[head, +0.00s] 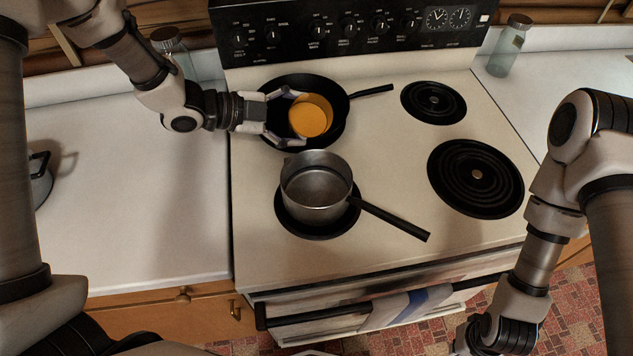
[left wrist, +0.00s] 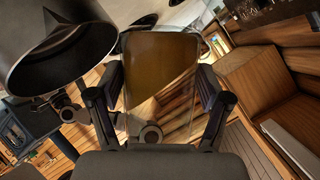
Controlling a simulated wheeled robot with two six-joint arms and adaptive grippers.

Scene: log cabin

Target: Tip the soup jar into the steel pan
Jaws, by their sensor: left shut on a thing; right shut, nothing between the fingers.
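The soup jar (head: 311,116) is clear glass with orange soup inside. My left gripper (head: 287,118) is shut around its side and holds it above the black frying pan. In the left wrist view the jar (left wrist: 160,60) stands between the two fingers of that gripper (left wrist: 158,100), with amber soup in its upper part of the picture. The steel pan (head: 316,185) sits on the front left burner, just in front of the jar, and looks empty. It also shows in the left wrist view (left wrist: 70,60), beside the jar. My right gripper (head: 474,338) is shut and empty at the lower right, partly cut off.
The black frying pan (head: 334,98) lies on the back left burner. The steel pan's dark handle (head: 395,220) points right. Two right burners (head: 476,178) are bare. Glass jars stand at the back left (head: 172,50) and back right (head: 508,46). The left counter (head: 130,190) is mostly clear.

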